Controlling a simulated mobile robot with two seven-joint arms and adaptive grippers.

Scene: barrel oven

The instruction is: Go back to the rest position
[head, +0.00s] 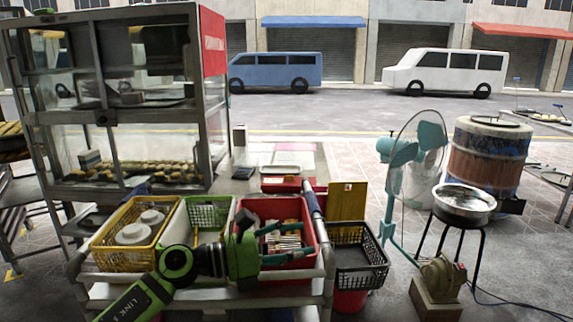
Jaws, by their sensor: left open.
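My left arm comes in from the lower left. Its open gripper (302,240) points right, over the red basket (247,203) on the cart. Its two fingers are spread apart, with nothing visible between them. The basket holds a stack of pale, flat items that shows behind the fingers. I cannot tell whether the fingers touch the basket. My right gripper is not in view.
The cart also carries a yellow basket (108,256) with white round items and a green basket (207,212). A black basket (352,282) hangs at its right. A glass cabinet (150,120), teal fan (404,155), barrel oven (487,160) and metal pot (464,203) stand around.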

